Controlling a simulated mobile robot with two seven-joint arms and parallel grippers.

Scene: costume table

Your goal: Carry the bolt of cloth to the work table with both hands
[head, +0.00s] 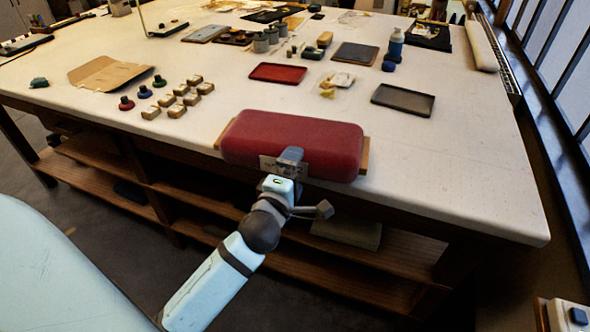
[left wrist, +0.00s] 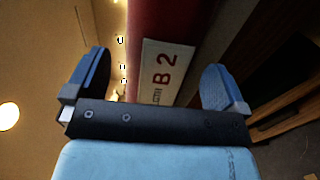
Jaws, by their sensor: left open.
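The bolt of cloth (head: 300,138) is a thick dark red roll lying at the front edge of the work table (head: 460,175). Light wooden pieces show at both of its ends, and a pale label is on its front. My left gripper (head: 291,157) is at the front side of the bolt, near its middle. In the left wrist view, my left gripper (left wrist: 156,72) is open, its two blue fingers spread apart. The red cloth (left wrist: 160,20) and its label (left wrist: 168,72), marked "B 2", show between the fingers. I cannot tell whether the fingers touch it. My right gripper is not in view.
Behind the bolt are a red tray (head: 278,73), a dark tray (head: 403,99) and several small boxes (head: 178,100). A brown cardboard sheet (head: 108,73) lies at left. The table's front right is clear. Wooden shelves (head: 330,275) run below.

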